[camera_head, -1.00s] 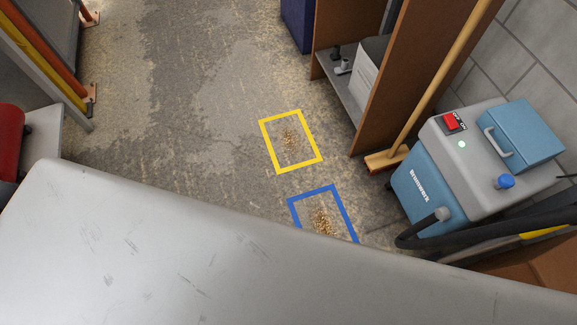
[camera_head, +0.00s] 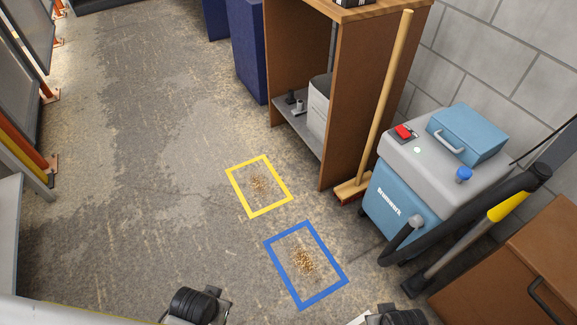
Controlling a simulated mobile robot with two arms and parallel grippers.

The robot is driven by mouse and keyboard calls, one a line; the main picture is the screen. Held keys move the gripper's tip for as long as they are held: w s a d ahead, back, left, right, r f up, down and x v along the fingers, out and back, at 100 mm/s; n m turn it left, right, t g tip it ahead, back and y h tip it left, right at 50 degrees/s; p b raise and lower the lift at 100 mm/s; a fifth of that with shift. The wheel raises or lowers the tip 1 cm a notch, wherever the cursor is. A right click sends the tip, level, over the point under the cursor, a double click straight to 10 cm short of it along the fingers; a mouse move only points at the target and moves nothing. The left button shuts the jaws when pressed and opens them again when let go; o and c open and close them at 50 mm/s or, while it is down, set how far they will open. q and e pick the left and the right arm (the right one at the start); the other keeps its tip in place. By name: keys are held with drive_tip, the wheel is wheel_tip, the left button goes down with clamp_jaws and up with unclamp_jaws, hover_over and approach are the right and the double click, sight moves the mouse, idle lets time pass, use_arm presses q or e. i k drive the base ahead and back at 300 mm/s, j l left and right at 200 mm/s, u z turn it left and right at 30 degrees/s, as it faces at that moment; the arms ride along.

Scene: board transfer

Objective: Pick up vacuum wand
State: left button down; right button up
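The vacuum wand, a dark tube with a yellow grip (camera_head: 508,206), leans at a slant beside the vacuum at the right. Its lower end is near the floor by the brown cabinet. The blue and grey vacuum (camera_head: 398,192) stands against the wall, with a thick black hose (camera_head: 462,212) curving along its front. Dark ribbed parts with metal brackets show at the bottom edge, left of centre and right of centre; they look like parts of my arms. No gripper fingers show, and nothing of mine touches the wand.
Yellow (camera_head: 279,204) and blue (camera_head: 328,286) floor frames surround crumb piles. A broom (camera_head: 383,105) leans against a brown shelf unit (camera_head: 367,88). A brown cabinet (camera_head: 520,265) stands at lower right. Floor at left centre is clear.

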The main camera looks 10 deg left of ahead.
sight(420, 281)
drive_tip(key=z, duration=1.45)
